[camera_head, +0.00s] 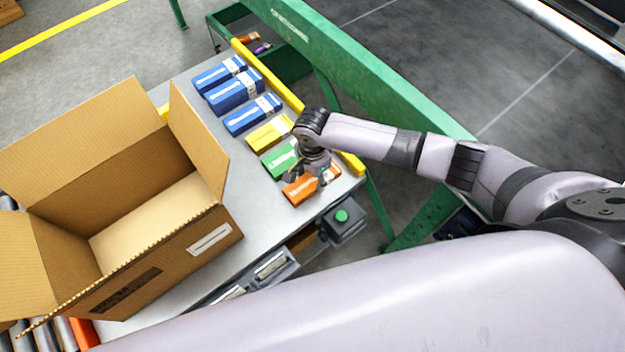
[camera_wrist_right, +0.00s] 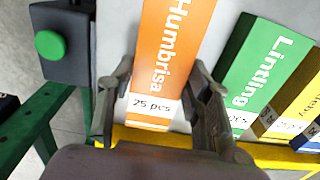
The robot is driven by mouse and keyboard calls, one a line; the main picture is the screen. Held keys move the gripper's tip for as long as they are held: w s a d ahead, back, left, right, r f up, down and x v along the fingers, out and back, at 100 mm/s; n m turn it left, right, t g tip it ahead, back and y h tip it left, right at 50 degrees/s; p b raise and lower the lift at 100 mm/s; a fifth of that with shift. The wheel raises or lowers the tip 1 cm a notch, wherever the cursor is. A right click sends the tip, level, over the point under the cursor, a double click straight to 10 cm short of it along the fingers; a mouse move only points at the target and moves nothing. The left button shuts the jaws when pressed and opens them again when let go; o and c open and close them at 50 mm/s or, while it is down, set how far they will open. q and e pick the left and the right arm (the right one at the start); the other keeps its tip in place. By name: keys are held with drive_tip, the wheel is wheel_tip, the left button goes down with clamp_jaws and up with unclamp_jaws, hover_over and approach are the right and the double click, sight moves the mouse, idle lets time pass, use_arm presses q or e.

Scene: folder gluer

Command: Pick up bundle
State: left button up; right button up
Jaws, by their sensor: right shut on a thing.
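Several banded bundles lie in a row on the grey table. The orange bundle (camera_head: 299,190) is at the near end of the row; in the right wrist view it reads "Humbrisa" and "25 pcs" (camera_wrist_right: 166,60). My right gripper (camera_head: 316,178) is over its right end, with one finger on each side, and is shut on it (camera_wrist_right: 158,110). The bundle appears to rest on the table. Beside it lies a green bundle (camera_head: 279,158), labelled "Linting" in the wrist view (camera_wrist_right: 262,65). Beyond are a yellow bundle (camera_head: 268,133) and blue bundles (camera_head: 253,114). My left gripper is not in view.
An open, empty cardboard box (camera_head: 222,230) stands left of the bundles. A yellow rail (camera_head: 284,88) runs along the table's far edge, with a green machine beam (camera_head: 335,60) behind. A green button box (camera_head: 342,216) sits at the near table edge.

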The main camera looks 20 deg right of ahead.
drive_tip(key=c, duration=0.5)
drive_tip(key=shift+c, duration=0.2)
